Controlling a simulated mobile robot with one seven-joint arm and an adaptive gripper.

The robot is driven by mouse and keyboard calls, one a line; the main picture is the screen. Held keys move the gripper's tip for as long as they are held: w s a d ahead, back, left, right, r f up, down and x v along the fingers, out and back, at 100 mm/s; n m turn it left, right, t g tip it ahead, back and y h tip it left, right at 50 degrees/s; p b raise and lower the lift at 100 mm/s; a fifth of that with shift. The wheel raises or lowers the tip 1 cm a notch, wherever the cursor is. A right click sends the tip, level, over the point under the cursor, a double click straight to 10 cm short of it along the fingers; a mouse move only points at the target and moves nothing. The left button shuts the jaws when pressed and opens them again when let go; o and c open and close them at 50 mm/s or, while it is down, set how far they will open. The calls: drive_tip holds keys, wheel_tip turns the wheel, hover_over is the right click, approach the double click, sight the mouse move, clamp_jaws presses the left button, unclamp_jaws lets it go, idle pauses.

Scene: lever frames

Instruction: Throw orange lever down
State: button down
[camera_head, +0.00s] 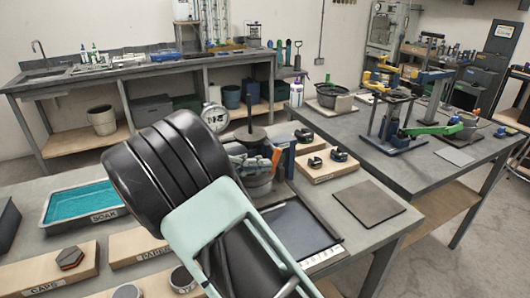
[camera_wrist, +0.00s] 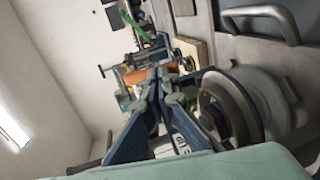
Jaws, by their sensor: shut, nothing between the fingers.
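The orange lever (camera_head: 276,159) stands up at the right side of a blue lever frame on the near bench, partly hidden behind my arm. It also shows in the wrist view as an orange bar (camera_wrist: 137,75), just beyond my fingertips. My gripper (camera_wrist: 158,80) is shut and empty, its fingers pointing toward the lever. I cannot tell whether the fingertips touch it. In the head view my arm covers most of the gripper and part of the frame.
A wooden block with black clamps (camera_head: 328,164) stands right of the frame. A blue tray (camera_head: 88,203) lies left of my arm. A dark flat plate (camera_head: 368,203) lies at the right. The back-right bench holds a green lever (camera_head: 432,129) and a yellow lever (camera_head: 376,82).

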drive_tip(key=shift+w+d+f+t+h+b, duration=0.15)
drive_tip(key=shift+d+f+t+h+b, duration=0.25)
drive_tip(key=shift+h+b, duration=0.3)
drive_tip(key=shift+f, duration=0.15)
idle(0.4)
